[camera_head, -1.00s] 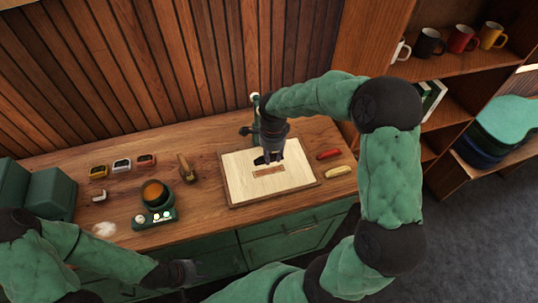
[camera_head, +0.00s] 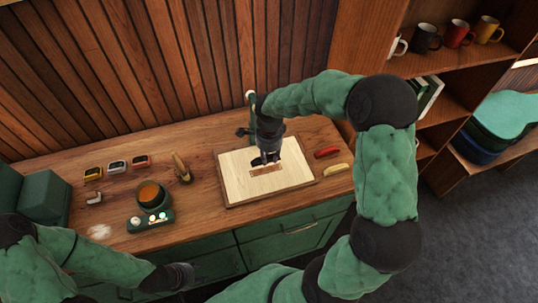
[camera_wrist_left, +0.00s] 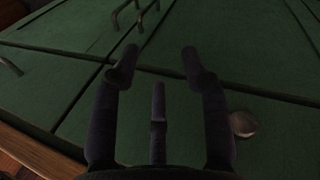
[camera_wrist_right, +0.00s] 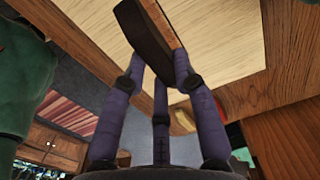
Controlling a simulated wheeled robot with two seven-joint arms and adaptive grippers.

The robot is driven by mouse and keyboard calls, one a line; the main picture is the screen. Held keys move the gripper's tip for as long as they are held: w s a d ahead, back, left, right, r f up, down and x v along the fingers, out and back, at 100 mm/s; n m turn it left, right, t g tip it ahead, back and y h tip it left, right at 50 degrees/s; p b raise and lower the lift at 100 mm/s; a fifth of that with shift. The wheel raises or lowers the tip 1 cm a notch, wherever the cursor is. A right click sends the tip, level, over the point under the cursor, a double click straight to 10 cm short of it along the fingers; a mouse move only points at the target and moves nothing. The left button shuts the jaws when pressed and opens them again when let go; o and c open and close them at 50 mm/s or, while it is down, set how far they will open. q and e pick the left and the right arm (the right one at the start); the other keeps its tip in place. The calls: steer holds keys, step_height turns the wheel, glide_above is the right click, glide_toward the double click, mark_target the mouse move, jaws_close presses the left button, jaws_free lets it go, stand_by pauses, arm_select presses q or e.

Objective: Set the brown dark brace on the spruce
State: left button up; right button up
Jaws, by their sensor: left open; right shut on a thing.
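The spruce (camera_head: 237,185) is a pale board lying on the wooden workbench, with a brown rectangular patch (camera_head: 267,171) on it. My right gripper (camera_head: 264,160) points down over the middle of the spruce, just behind this patch. In the right wrist view it is shut on the dark brown brace (camera_wrist_right: 144,40), a flat bar held tilted across the fingertips, over the pale spruce (camera_wrist_right: 220,35). I cannot tell whether the brace touches the board. My left gripper (camera_wrist_left: 160,65) is open and empty, in front of the green cabinet, also seen in the head view (camera_head: 188,274).
A glue pot (camera_head: 151,196) on a green base stands left of the spruce, and a wooden-handled tool (camera_head: 181,168) lies between them. A red piece (camera_head: 327,152) and a yellow piece (camera_head: 335,170) lie to its right. A green stand (camera_head: 251,115) is behind.

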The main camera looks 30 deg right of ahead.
mark_target(269, 162)
steer(key=shift+f+b, duration=0.65)
steer(key=shift+f, duration=0.8)
steer(key=shift+f+b, duration=1.1)
steer(key=shift+f, duration=0.1)
steer(key=o, duration=1.2)
steer(key=shift+r, duration=0.1)
steer(key=shift+r+p, duration=1.85)
steer(key=shift+r, duration=1.65)
